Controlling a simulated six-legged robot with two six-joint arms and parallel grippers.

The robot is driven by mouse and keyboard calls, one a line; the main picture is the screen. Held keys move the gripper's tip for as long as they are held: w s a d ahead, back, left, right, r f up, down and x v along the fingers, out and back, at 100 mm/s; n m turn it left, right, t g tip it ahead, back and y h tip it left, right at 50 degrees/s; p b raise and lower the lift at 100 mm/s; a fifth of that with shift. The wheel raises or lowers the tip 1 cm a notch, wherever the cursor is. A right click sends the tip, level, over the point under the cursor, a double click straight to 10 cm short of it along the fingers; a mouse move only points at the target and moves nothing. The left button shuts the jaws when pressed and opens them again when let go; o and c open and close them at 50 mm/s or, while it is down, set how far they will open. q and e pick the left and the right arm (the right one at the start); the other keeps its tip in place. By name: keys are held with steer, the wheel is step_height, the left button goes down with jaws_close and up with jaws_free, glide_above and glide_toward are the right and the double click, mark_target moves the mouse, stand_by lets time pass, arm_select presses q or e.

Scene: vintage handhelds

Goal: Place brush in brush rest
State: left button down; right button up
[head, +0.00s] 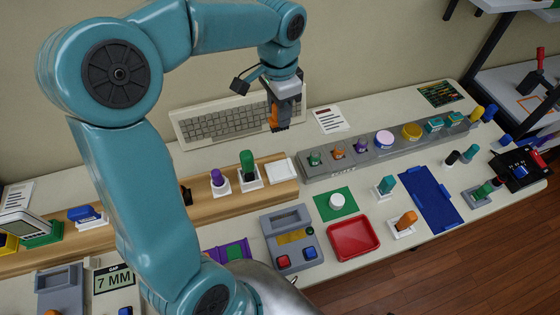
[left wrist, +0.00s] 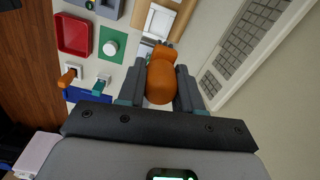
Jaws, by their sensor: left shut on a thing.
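My left gripper (head: 280,128) is shut on an orange-handled object, which appears to be the brush (left wrist: 160,80). In the left wrist view its rounded orange body sits between the fingers, with a small dark tip at the far end. In the head view the gripper hangs in front of the keyboard's right end, and the fingers mostly hide the orange handle (head: 273,115). A white holder (head: 282,170) on the right end of the wooden shelf may be the brush rest; I cannot tell for sure. My right gripper is out of view.
A beige keyboard (head: 215,122) leans by the wall. A grey rack (head: 345,168) holds several jars. Green (head: 248,168) and purple (head: 218,180) handled tools stand on the wooden shelf (head: 265,186). A red tray (head: 353,240) and blue mat (head: 430,198) lie at the front.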

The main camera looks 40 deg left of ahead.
mark_target(283, 129)
arm_select(q)
steer(key=f, duration=0.5)
steer(key=shift+w+d+f, duration=0.15)
steer(key=shift+d+f, duration=0.1)
steer(key=shift+d, duration=0.15)
step_height(283, 129, down, 10)
steer(key=shift+a+r, duration=0.1)
steer(key=shift+r, duration=0.1)
step_height(283, 129, down, 4)
steer(key=shift+a+r, duration=0.15)
steer(key=shift+r, duration=0.1)
steer(key=shift+f, duration=0.15)
